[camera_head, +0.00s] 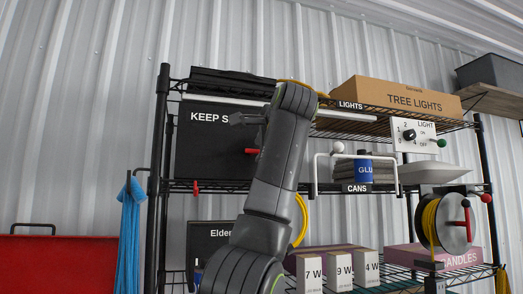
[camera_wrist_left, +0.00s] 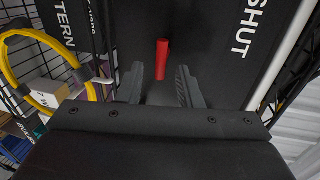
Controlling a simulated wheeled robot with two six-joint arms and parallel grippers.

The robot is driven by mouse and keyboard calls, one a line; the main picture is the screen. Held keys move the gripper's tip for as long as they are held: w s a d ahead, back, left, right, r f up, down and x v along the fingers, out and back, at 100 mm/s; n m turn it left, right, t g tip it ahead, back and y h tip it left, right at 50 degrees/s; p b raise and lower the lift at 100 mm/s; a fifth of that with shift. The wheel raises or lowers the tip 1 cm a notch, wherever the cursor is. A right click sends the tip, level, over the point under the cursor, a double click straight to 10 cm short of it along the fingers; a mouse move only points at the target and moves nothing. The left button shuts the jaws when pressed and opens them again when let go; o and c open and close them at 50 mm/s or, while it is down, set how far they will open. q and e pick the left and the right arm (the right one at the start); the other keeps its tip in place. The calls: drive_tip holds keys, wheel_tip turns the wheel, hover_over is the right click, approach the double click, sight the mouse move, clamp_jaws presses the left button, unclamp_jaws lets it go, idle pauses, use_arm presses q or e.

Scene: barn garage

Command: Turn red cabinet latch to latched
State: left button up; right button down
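The black cabinet (camera_head: 205,150) with white "KEEP S..." lettering stands on the upper shelf of the wire rack. Its red latch (camera_head: 251,151) shows as a short bar on the door, lying roughly sideways in the head view. In the left wrist view the red latch (camera_wrist_left: 162,58) lies ahead, between the lines of the two fingers. My left gripper (camera_head: 240,118) is in front of the cabinet, just above the latch in the head view. My right gripper is out of view.
My left arm hides the rack's middle. A yellow hose (camera_wrist_left: 18,50) hangs nearby. A small red lever (camera_head: 195,187) sits below the cabinet.

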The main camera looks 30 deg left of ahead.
use_arm(q)
drive_tip(key=b+v, duration=0.4)
drive_tip(key=v, duration=1.3)
drive_tip(key=shift+b, duration=0.3)
